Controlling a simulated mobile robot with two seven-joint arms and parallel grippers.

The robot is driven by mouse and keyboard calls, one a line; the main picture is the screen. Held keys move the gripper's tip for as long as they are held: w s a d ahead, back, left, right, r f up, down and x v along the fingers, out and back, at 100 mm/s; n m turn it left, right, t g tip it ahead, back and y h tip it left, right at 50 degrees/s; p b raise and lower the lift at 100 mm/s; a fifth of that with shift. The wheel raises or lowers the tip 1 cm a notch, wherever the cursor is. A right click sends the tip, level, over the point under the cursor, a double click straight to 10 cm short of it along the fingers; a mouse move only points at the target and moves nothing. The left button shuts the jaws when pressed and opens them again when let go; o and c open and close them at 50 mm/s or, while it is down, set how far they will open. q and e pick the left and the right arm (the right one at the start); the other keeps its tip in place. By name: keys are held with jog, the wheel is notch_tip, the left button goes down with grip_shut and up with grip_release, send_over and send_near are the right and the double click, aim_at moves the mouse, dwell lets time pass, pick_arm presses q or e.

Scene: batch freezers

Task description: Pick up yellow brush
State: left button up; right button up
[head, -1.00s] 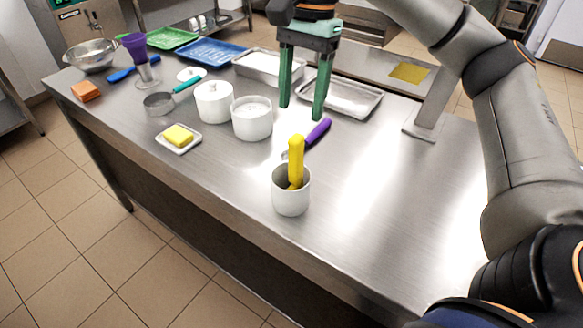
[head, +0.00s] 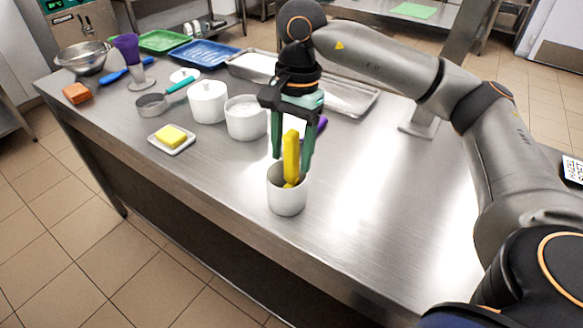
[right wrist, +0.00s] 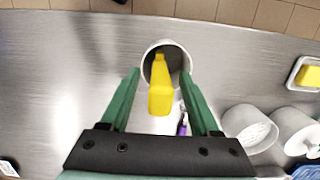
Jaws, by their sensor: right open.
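The yellow brush (head: 291,157) stands handle-up in a white cup (head: 287,198) near the front edge of the steel table. In the right wrist view the brush (right wrist: 160,92) leans out of the cup (right wrist: 175,52), its lower end hidden inside. My right gripper (head: 291,165) is open, with its green fingers pointing down on either side of the brush handle. In the right wrist view the right gripper's fingers (right wrist: 160,84) are spread wide, with gaps between them and the brush. My left gripper is not in view.
Behind the cup lie a purple-handled tool (head: 321,124) and white containers (head: 246,122). A butter dish (head: 172,148) is to the left. Trays (head: 350,99) and a metal bowl (head: 84,63) sit farther back. The table's right side is clear.

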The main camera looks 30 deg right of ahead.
jog(key=shift+f, duration=0.2)
grip_shut()
dwell(0.4)
